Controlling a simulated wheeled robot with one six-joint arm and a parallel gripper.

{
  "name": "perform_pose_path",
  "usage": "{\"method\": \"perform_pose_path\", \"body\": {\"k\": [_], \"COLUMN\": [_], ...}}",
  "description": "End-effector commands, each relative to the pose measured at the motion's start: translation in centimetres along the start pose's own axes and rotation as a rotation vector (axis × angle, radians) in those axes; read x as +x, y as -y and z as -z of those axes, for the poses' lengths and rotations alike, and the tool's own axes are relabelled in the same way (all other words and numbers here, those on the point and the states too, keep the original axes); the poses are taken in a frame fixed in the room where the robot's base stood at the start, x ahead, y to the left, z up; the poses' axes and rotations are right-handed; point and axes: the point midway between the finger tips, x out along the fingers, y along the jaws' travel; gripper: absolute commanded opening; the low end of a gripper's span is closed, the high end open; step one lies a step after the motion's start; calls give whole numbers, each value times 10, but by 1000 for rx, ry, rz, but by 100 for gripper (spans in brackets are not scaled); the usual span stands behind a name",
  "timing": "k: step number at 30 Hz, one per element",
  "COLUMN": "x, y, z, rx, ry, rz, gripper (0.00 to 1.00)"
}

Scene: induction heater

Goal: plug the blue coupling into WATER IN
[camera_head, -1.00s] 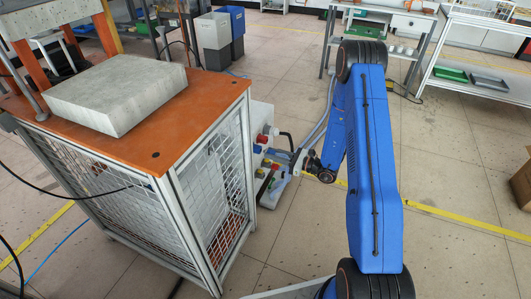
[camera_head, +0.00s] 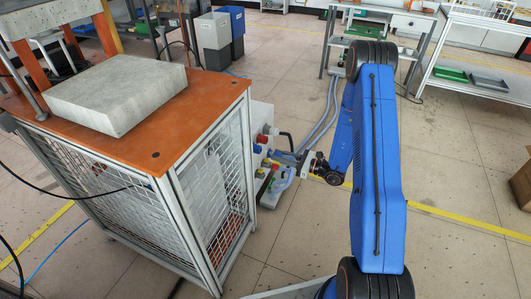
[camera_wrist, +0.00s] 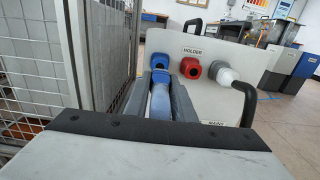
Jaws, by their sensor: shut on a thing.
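My gripper (camera_wrist: 160,98) is shut on the blue coupling (camera_wrist: 159,104), which lies between its two dark fingers in the wrist view. Just beyond the fingertips is a darker blue fitting (camera_wrist: 159,63) on the grey panel (camera_wrist: 212,102); I cannot tell whether the coupling touches it. In the head view my gripper (camera_head: 303,160) is low at the right side of the cabinet, in front of the panel (camera_head: 262,117). No WATER IN label is legible, and the coupling's front end is hard to see.
A red socket (camera_wrist: 190,68) under the HOLDER label and a pale plug (camera_wrist: 229,75) with a black cable are right of the fingers. The mesh cage (camera_wrist: 98,50) is close on the left. Grey hoses (camera_head: 320,130) trail across the floor. Open floor is to the right.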

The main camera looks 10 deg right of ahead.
Motion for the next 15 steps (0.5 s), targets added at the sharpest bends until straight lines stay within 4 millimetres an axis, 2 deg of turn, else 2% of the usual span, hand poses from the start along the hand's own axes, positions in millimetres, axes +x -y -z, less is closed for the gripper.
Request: {"method": "perform_pose_path", "body": {"k": [15], "x": [-6], "y": [0], "z": [0], "rx": [0], "ry": [0], "rz": [0], "gripper": [0]}}
